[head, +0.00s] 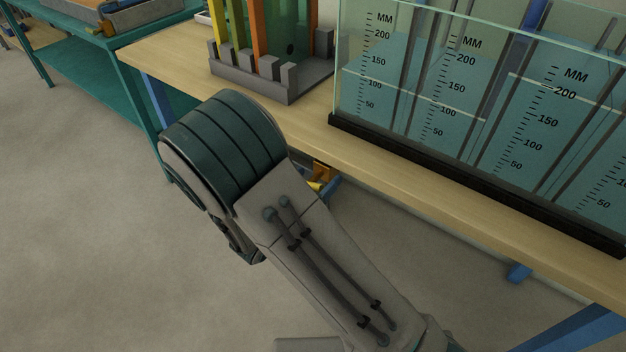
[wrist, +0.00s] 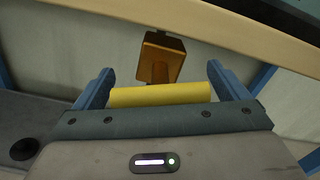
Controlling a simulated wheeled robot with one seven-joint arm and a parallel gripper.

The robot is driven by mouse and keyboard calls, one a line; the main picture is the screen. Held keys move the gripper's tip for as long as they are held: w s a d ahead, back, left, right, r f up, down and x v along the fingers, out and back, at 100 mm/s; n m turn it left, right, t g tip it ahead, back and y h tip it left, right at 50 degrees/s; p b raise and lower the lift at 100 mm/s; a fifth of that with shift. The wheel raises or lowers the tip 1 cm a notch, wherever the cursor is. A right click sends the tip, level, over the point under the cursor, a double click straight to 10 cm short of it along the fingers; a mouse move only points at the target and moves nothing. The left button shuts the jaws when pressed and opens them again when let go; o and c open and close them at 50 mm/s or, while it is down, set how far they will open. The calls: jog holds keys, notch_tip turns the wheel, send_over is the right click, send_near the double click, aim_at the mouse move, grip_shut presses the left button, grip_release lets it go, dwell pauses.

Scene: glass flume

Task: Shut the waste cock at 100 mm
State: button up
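In the wrist view, a brass-brown cock body (wrist: 161,60) hangs below the bench edge, and its yellow lever (wrist: 160,94) lies crosswise. My gripper (wrist: 160,72) has its two blue fingers wide apart, one at each end of the lever, which fills the gap between them. Whether the fingers press on it is not clear. In the head view, the brass body (head: 322,172) shows in part under the bench edge, beside my arm, and one blue finger shows next to it. The glass flume (head: 470,150) has several scales in MM; its water line stands above 100 on the left scales.
The wooden bench (head: 450,185) carries the flume, with its black base strip along the front edge. A grey rack (head: 285,85) with coloured strips stands left of the flume. A teal bench (head: 85,65) is at the far left. The floor at left is clear.

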jog(key=c, duration=0.9)
jog(key=shift+o, duration=0.2)
jog(key=shift+m+b, duration=0.65)
jog(key=shift+m, duration=1.45)
jog(key=o, duration=1)
jog(key=p+v, duration=0.2)
jog(key=v, duration=1.2)
jog(key=shift+w, duration=0.1)
